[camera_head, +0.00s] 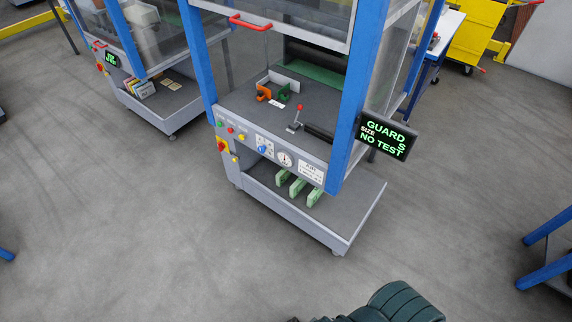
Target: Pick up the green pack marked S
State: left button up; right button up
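The machine's panel partly overhangs the shelf. Neither of my grippers can be made out. A dark, ribbed teal part at the bottom edge seems to be mine, well apart from the packs.
Another machine (150,90) stands left; blue legs (548,240) stand right. The grey floor in front is clear.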

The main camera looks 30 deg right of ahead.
aim_at(284, 174)
jog(key=i+j+z, duration=0.1)
jog(key=i+z, duration=0.2)
jog(key=z, duration=0.15)
jog(key=i+j+z, duration=0.15)
jog(key=z, duration=0.3)
jog(key=i+j+z, duration=0.3)
jog(key=z, duration=0.15)
jog(key=i+j+z, duration=0.2)
jog(key=j+z, duration=0.25)
jog(key=l, duration=0.1)
